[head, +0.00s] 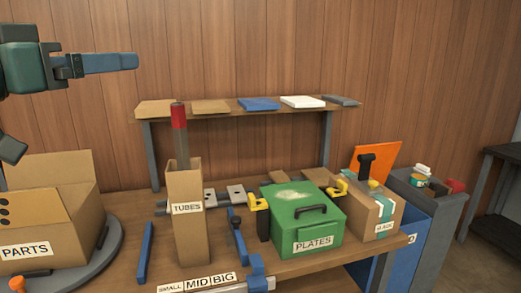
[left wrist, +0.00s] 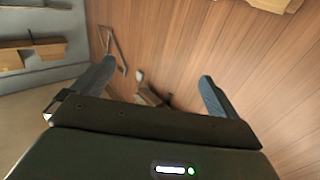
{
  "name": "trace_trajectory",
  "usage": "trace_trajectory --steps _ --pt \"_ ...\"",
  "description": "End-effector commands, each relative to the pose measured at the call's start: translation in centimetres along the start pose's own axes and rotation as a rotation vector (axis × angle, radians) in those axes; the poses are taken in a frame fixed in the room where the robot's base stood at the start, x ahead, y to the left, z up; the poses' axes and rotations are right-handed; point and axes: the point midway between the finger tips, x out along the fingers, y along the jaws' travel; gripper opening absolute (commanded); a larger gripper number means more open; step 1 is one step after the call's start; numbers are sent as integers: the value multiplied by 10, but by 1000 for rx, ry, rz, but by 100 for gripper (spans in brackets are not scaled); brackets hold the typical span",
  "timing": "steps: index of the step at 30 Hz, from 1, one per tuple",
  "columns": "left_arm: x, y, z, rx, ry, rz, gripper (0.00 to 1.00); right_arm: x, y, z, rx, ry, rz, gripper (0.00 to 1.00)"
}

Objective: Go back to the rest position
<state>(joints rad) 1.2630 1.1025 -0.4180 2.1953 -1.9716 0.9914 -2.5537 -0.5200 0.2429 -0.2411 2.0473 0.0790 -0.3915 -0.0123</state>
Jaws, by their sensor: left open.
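My left gripper (head: 132,62) is raised at the upper left of the head view, in front of the wood wall and above the PARTS box. Its fingers point right. In the left wrist view its two blue-grey fingers (left wrist: 157,72) stand wide apart with nothing between them. My right gripper is in neither view.
The workbench (head: 300,264) carries a PARTS box (head: 88,212), a tall TUBES box (head: 188,235) holding a red-topped tube, a green PLATES box (head: 322,228) and a cardboard box (head: 362,218). A shelf (head: 222,112) with several flat pieces stands behind. The space around the raised gripper looks clear.

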Motion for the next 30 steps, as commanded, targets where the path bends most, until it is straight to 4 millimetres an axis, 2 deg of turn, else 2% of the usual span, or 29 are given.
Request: trace_trajectory --steps 1,5,9,14,17,20,21,23,24,26,27,28,30 --pt "0 0 0 0 0 0 98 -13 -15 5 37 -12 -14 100" --pt "0 0 0 0 0 0 98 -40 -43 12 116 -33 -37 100" --pt "23 30 43 -312 -89 174 98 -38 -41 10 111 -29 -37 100" --pt "38 67 87 -764 -216 362 98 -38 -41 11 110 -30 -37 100" --pt "43 91 114 -1126 -321 476 98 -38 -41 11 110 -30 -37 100" --pt "45 111 140 -1591 -453 580 98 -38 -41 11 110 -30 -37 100" --pt "46 116 150 -1805 -512 614 98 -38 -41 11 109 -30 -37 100" --pt "46 120 164 -2139 -598 656 98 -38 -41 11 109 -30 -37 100" --pt "47 120 175 -2366 -652 675 98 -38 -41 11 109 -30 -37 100" --pt "48 117 192 -2711 -724 692 98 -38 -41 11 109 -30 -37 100" --pt "49 112 206 -2945 -763 697 98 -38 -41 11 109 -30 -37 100" --pt "50 109 217 2831 715 -632 98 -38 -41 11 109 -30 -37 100" --pt "50 98 249 2471 572 -481 98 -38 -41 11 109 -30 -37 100"
